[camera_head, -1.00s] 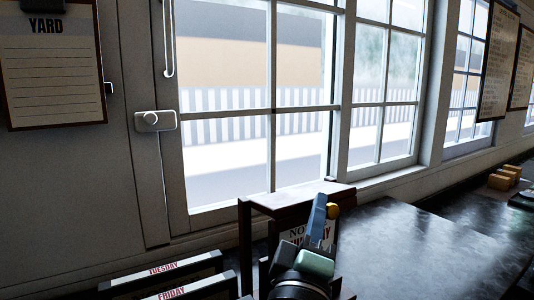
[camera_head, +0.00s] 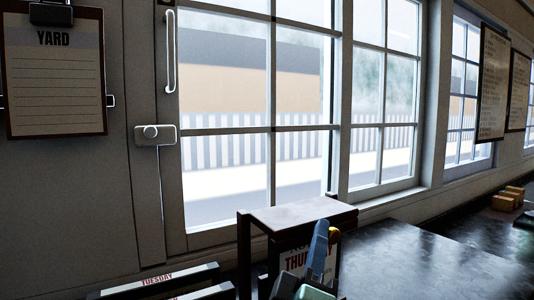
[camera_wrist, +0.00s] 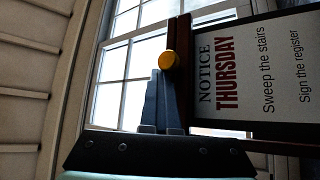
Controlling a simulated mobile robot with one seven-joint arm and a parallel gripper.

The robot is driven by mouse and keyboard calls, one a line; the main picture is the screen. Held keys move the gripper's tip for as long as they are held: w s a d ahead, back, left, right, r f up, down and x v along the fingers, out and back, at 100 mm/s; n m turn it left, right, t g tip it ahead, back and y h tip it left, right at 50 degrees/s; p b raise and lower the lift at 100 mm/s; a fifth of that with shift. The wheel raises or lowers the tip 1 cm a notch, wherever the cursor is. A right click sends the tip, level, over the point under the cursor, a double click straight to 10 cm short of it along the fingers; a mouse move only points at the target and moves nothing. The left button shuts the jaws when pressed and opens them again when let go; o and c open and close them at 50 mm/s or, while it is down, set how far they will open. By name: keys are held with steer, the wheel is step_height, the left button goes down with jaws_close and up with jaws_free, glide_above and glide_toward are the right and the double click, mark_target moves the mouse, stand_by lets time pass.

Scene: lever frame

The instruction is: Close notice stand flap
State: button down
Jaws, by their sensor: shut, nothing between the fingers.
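The notice stand (camera_head: 300,214) is a dark frame with a flat top, at the bottom centre of the head view. Its flap (camera_head: 293,262) carries a white notice headed THURSDAY, partly hidden behind my gripper. My gripper (camera_head: 321,226) is shut and empty in front of the stand. In the wrist view its fingertips (camera_wrist: 157,76) are just by the knob; I cannot tell whether they touch. How far the flap stands open is unclear.
Other stands lie at lower left, one marked TUESDAY (camera_head: 157,280). A dark glossy counter (camera_head: 410,262) extends right of the stand, mostly clear, with yellowish blocks (camera_head: 507,198) at its far end. Windows (camera_head: 300,120) and a YARD clipboard (camera_head: 54,75) are behind.

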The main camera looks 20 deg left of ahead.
steer(key=shift+w+a+f, duration=0.1)
steer(key=shift+a+f, duration=0.1)
steer(key=shift+f, duration=0.05)
